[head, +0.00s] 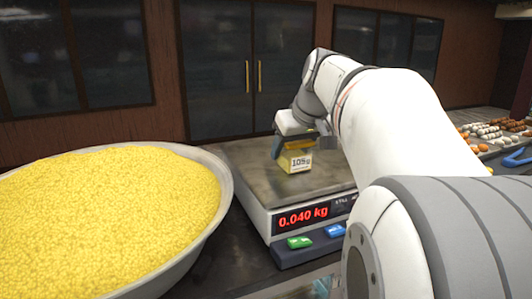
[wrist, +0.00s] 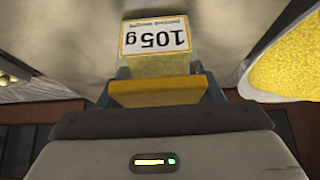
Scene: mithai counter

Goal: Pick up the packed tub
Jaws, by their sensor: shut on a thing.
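The packed tub (head: 296,163) is a small yellow tub with a white "105 g" label, at the weighing scale's metal plate (head: 250,165). In the wrist view the tub (wrist: 157,62) shows its label upside down, with a yellow face (wrist: 158,95) nearest the camera. My gripper (head: 284,149) reaches it from above, its two blue-grey fingers on either side. The gripper (wrist: 160,76) is shut on the tub. I cannot tell whether the tub's base still touches the plate.
A wide metal bowl (head: 226,190) heaped with yellow grains (head: 100,205) stands left of the scale. Green (head: 299,242) and blue (head: 335,231) buttons are on the scale's front. Sweets (head: 490,130) lie at the far right. A dark cabinet with doors (head: 222,70) is behind.

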